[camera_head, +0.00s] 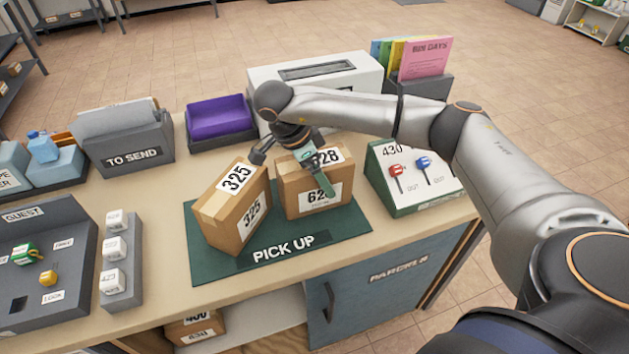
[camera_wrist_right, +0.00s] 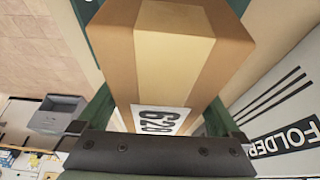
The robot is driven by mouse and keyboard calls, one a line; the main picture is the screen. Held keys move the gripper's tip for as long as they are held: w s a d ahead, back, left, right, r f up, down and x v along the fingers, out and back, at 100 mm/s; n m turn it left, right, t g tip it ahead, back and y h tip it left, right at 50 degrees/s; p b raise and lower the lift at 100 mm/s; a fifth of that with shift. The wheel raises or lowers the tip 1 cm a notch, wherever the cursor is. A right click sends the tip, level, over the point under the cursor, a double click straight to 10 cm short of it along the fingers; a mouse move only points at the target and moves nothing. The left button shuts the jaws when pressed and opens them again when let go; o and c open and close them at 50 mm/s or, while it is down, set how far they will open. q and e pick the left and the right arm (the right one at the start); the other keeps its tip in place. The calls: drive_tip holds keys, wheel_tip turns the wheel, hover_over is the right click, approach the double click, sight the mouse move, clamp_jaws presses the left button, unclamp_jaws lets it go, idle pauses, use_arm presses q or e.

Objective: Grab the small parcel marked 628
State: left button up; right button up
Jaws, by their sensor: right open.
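The parcel marked 628 (camera_head: 290,196) is a brown cardboard box on the green PICK UP mat (camera_head: 345,237). Its 628 labels show on the top and front. My right gripper (camera_head: 315,178) is open over it, with one green finger across its front face. In the right wrist view the parcel (camera_wrist_right: 175,55) lies between the two spread fingers, its 628 label near the palm. I cannot tell whether either finger touches it. A second brown parcel, marked 325 (camera_head: 222,218), stands turned on the mat just left of it. My left gripper is not in view.
A white slotted box (camera_head: 335,80) and a folder holder (camera_head: 425,87) stand behind. A green-edged 430 key stand (camera_head: 412,180) is to the right. A purple tray (camera_head: 218,115), a TO SEND holder (camera_head: 130,150) and a GUEST tray (camera_head: 40,275) are left.

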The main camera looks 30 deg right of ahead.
drive_tip(key=shift+r, duration=0.1)
clamp_jaws()
idle(0.7)
